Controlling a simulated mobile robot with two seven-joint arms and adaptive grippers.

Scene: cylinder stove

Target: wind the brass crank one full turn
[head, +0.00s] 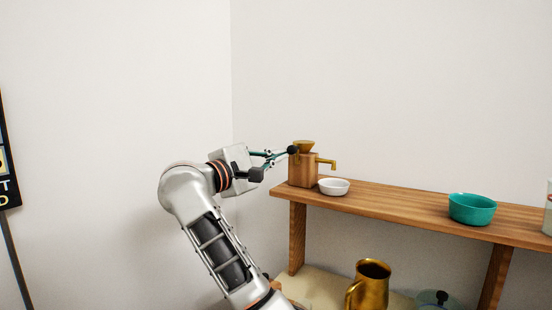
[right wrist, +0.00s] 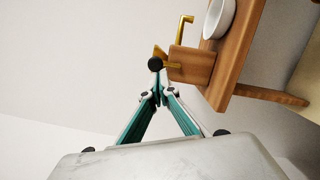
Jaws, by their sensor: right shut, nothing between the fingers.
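My left gripper is out of view.
A white bowl (head: 334,187) sits close to the grinder on the wooden shelf (head: 400,202). A teal bowl (head: 472,209) stands farther right. A brass pitcher (head: 370,285) is below the shelf. The space left of the grinder is free apart from my arm.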

